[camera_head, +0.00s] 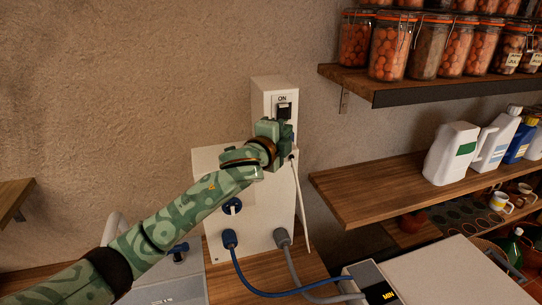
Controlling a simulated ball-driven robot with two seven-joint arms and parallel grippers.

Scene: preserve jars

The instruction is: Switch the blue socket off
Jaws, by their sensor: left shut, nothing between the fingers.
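A tall pale box (266,92) on the wall side carries a label reading ON above a black switch (284,108). My left gripper (280,129) is shut and empty, just below the black switch; I cannot tell whether it touches it. My left forearm and gripper hide part of the wide pale panel (264,228) below. My right gripper is out of view.
A wooden shelf (400,187) with several bottles is at right, under a higher shelf (380,88) of jars. A pale device (440,275) with a lit display stands at lower right. Cables (265,293) run across the wooden surface below the panel.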

